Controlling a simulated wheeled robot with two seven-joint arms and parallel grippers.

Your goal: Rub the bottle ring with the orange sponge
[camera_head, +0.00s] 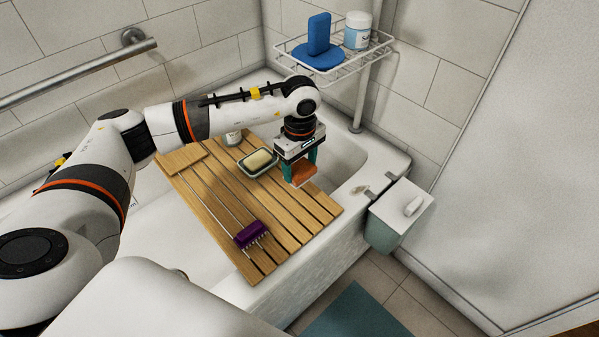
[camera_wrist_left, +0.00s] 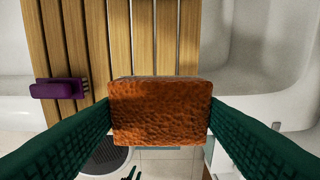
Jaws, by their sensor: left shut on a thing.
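My left gripper (camera_head: 299,172) is shut on the orange sponge (camera_head: 303,175) and holds it pointing down over the right part of the wooden bath tray (camera_head: 283,227). In the left wrist view the rough orange-brown sponge (camera_wrist_left: 160,112) sits between the two green fingers (camera_wrist_left: 160,122). I cannot tell whether it touches the tray. A small brownish mark (camera_head: 361,189) shows on the tub's right corner rim, to the right of the gripper and apart from the sponge. I cannot tell if this mark is the bottle ring.
A soap dish (camera_head: 257,163) with a yellow bar and a purple brush (camera_head: 250,234) rest on the tray. A white bottle (camera_head: 233,138) stands behind, partly hidden by my arm. A lidded bin (camera_head: 400,216) hangs at the tub's right edge. A wire shelf (camera_head: 337,66) is above.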

